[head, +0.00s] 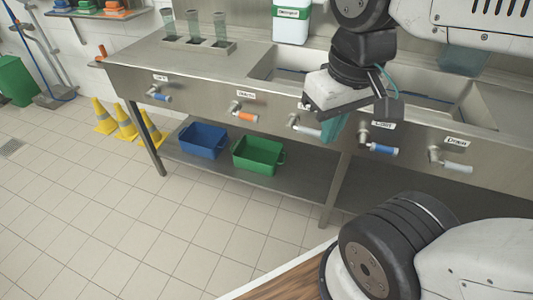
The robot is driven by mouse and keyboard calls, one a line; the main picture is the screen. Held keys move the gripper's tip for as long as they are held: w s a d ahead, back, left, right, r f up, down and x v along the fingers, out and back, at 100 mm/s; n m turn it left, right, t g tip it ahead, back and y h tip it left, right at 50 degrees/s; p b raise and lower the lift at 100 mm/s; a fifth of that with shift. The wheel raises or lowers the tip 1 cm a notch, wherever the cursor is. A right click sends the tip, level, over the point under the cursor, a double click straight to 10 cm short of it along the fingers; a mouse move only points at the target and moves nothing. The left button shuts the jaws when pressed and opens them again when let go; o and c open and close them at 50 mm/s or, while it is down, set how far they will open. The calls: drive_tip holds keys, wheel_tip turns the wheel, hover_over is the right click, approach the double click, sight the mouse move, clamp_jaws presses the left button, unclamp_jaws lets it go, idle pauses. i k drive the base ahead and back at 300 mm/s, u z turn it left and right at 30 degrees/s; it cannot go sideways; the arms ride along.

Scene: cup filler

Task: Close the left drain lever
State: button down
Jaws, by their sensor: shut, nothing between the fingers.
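The left drain lever appears to be the pale grey handle (307,130) near the middle of the steel counter's front panel. It points right and slightly down from its valve; its label is mostly covered by my gripper. My gripper (333,130) hangs just right of this handle, pointing down, with teal fingers shut and empty. The fingers overlap the handle's right end in the picture; I cannot tell whether they touch. Another pale grey lever (457,167) at the right, under a label reading "DRAIN", also points right and slightly down.
A blue-handled lever (383,150) is close right of my gripper. An orange lever (247,117) and another blue one (161,97) are to the left. Blue (204,140) and green bins (258,155) stand on the lower shelf. The tiled floor in front is clear.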

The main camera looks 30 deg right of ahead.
sight(310, 132)
drive_tip(key=u, duration=0.15)
drive_tip(key=k, duration=1.05)
drive_tip(key=z, duration=1.05)
